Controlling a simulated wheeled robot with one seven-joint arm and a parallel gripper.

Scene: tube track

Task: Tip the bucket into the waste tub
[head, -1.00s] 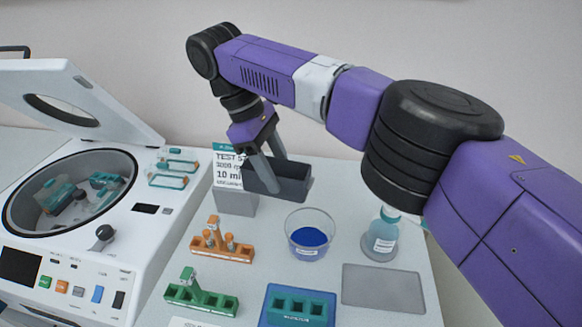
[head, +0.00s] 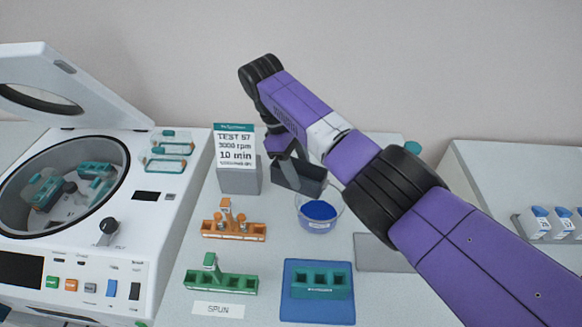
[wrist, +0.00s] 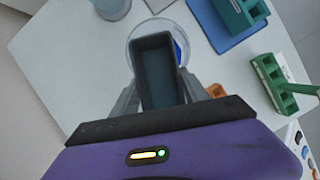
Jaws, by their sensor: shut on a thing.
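My gripper (head: 283,180) is shut on a dark grey rectangular bucket (head: 305,177), which sits between the two fingers in the wrist view (wrist: 157,65). The bucket is about level with its open top up, and no contents can be made out in it. A round clear tub (head: 319,212) with blue at its bottom and a small unreadable label stands just in front of the bucket. In the wrist view the tub (wrist: 134,31) is partly hidden behind the bucket. Whether the bucket touches the tub or the table cannot be told.
An orange rack (head: 233,228) and a green rack (head: 220,278) stand left of the tub. A teal rack on a blue mat (head: 318,311) is in front. An open centrifuge (head: 90,210) is at left, a sign (head: 236,148) behind. A grey pad (head: 375,256) lies right.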

